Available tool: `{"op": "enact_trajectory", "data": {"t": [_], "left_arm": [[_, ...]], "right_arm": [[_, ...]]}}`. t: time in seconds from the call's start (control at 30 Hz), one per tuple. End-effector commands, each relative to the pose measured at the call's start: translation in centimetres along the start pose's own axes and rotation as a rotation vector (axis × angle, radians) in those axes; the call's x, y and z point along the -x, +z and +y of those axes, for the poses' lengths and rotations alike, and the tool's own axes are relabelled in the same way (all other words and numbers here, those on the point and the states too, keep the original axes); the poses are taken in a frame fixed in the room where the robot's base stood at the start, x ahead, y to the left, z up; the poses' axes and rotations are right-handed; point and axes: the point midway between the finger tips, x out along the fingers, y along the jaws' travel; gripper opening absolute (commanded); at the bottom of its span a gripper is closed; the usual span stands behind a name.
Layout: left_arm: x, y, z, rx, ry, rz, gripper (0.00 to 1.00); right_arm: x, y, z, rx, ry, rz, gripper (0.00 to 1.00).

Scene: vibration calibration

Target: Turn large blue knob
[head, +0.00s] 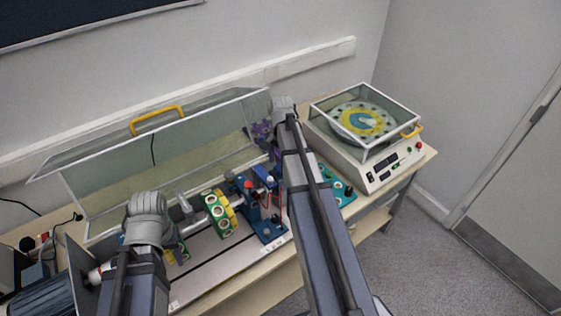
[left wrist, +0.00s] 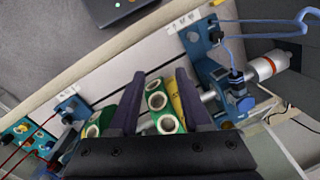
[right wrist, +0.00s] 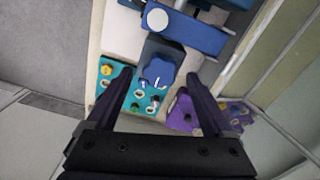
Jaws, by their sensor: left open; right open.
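The large blue knob (right wrist: 157,72) shows in the right wrist view with a white pointer line, close to a teal panel (right wrist: 150,98). My right gripper (right wrist: 159,76) is open, with one finger on each side of the knob in that view; contact is not visible. In the head view my right arm hides the knob, and I cannot make out the right fingers. My left gripper (left wrist: 160,75) is open over the shaft rig, with a green block with pale rings (left wrist: 157,101) appearing between its fingers. I cannot tell whether it touches the block.
A purple panel (right wrist: 182,114) and a blue bracket (right wrist: 187,32) are near the knob. A raised clear cover with a yellow handle (head: 157,118) stands behind the rig. A covered turntable machine (head: 368,165) stands at right. Red wires and the bench edge are close by.

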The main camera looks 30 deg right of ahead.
Motion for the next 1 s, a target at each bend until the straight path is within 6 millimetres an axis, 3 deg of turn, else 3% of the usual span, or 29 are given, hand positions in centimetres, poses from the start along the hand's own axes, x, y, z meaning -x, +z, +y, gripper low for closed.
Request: {"op": "enact_trajectory", "data": {"t": [0.03, 0.43, 1.0], "left_arm": [[1.1, 0.1, -0.1, 0.001, 0.0, 0.0, 0.48], [6.1, 0.4, -0.6, 0.008, 0.002, -0.001, 0.48], [6.4, 0.4, -0.6, 0.007, 0.002, -0.001, 0.48]], "right_arm": [[1.1, 0.0, 0.0, 0.0, 0.0, 0.0, 0.86], [6.1, 0.0, 0.0, 0.0, 0.0, 0.0, 0.86], [6.4, 0.0, 0.0, 0.0, 0.0, 0.0, 0.86]]}}
